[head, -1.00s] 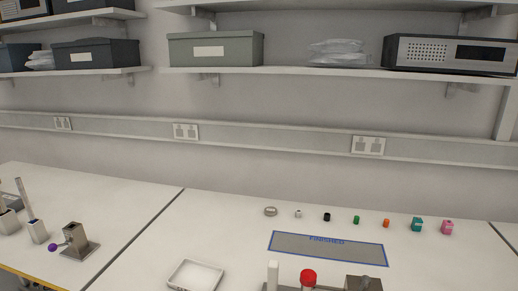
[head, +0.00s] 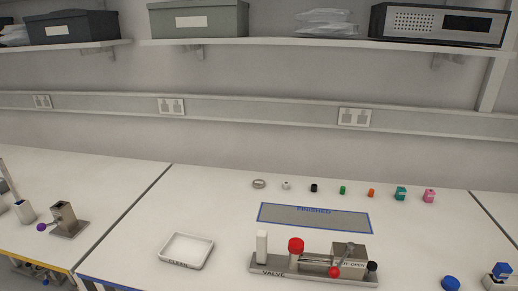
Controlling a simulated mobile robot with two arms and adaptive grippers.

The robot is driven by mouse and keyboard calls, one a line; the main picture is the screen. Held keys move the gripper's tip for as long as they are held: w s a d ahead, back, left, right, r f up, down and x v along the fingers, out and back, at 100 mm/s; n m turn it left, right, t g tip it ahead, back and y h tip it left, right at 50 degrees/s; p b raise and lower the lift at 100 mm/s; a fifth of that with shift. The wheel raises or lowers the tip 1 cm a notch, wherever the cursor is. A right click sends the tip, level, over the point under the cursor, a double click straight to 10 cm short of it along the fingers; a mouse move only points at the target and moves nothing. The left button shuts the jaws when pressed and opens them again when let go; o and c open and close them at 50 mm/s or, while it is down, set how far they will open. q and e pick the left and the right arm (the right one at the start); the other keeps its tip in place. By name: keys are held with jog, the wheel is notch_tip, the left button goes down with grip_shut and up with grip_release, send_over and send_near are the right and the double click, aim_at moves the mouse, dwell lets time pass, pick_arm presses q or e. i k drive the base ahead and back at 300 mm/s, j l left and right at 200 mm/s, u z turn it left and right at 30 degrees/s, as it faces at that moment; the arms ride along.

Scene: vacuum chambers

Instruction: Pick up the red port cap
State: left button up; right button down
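A red cap (head: 296,244) with a round top sits on an upright post of the valve assembly (head: 265,272), between a white block (head: 262,247) and a metal block (head: 349,260). It stands upright near the bottom middle of the head view. A separate red ball knob (head: 334,272) is on the front of the same assembly. Neither of my grippers is in view.
A white tray (head: 162,252) labelled clean stands left of the valve. A grey mat (head: 267,215) marked finished lies behind it. Several small coloured parts line the back. A blue cap (head: 450,284) is at the right. Shelves hang above.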

aim_at(296, 247)
jog(key=i+z, duration=0.15)
jog(key=z, duration=0.2)
jog(key=i+j+z, duration=0.1)
jog(key=z, duration=0.25)
jog(key=i+j+z, duration=0.1)
jog(key=z, duration=0.25)
